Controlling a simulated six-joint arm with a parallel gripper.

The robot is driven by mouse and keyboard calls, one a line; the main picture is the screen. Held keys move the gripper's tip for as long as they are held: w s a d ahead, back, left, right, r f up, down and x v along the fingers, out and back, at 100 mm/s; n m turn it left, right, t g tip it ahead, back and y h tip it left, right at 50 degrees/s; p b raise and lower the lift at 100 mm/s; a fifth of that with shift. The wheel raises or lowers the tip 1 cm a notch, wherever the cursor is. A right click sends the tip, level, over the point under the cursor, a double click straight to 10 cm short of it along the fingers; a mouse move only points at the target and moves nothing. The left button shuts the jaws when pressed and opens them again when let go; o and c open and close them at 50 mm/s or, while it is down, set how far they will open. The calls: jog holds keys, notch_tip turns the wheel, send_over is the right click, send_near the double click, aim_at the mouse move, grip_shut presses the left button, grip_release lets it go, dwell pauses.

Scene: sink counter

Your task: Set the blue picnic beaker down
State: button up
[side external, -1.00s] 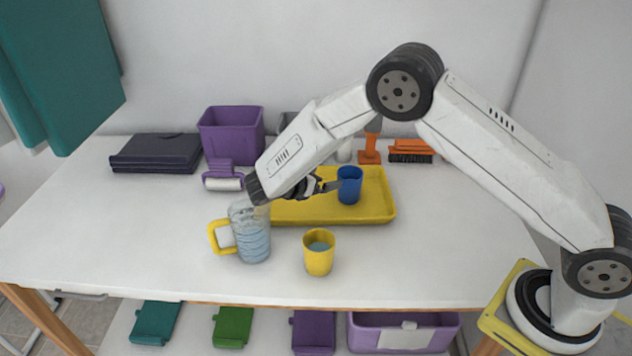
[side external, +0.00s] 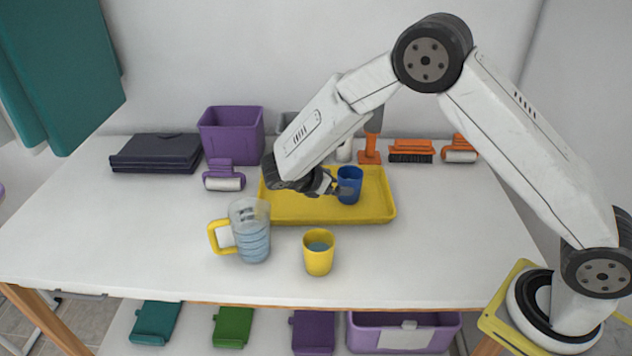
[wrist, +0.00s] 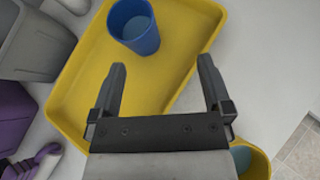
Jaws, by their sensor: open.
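The blue beaker (side external: 349,191) stands upright on the yellow tray (side external: 285,212), towards its right half. The wrist view shows the blue beaker (wrist: 146,42) from above, with bluish contents inside. My gripper (wrist: 162,64) is open and empty. In the wrist view the beaker is ahead of the fingertips and left of the middle of the gap, not between the fingers. In the side view my gripper (side external: 340,187) is over the tray on the beaker's left, and a fingertip overlaps the beaker's outline. I cannot tell from there whether they touch.
A yellow cup (side external: 318,262) with liquid and a clear jug (side external: 254,245) stand in front of the tray. Purple (side external: 232,145) and grey bins, a dark folder (side external: 155,160) and orange brushes (side external: 411,147) are behind. The counter's right front is clear.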

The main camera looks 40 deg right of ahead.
jog(key=s+r+m+t+y, duration=0.3)
jog(key=s+m+y, duration=0.8)
jog(key=s+m, duration=0.5)
jog(key=shift+s+a+r+m, duration=0.3)
jog(key=shift+s+a, duration=0.1)
jog(key=shift+s, duration=0.8)
